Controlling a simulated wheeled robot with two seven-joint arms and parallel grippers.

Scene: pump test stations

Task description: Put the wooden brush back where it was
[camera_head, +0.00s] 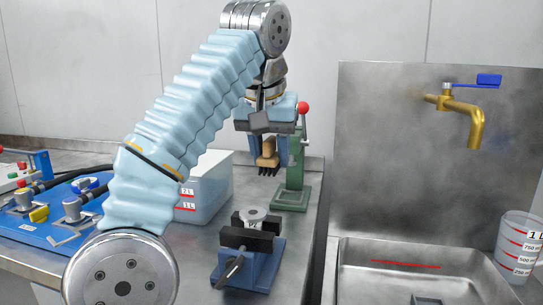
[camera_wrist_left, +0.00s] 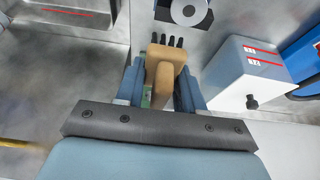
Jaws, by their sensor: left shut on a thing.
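The wooden brush (camera_head: 268,157) has a light tan wooden body and dark bristles that point down in the head view. My left gripper (camera_head: 268,143) is shut on its wooden part and holds it up above the steel bench, left of the green stand in the picture. In the left wrist view the brush (camera_wrist_left: 164,60) sits between the blue fingers of the left gripper (camera_wrist_left: 158,88), with its dark bristles at the far end. The fingers hide part of the wood. My right gripper is not in view.
A blue vise (camera_head: 250,262) stands on the bench in front. A white container (camera_head: 209,185) with red marks stands behind it. A green stand (camera_head: 291,192) with a red knob is close to the gripper. A sink (camera_head: 350,262) and brass tap (camera_head: 470,112) are at right.

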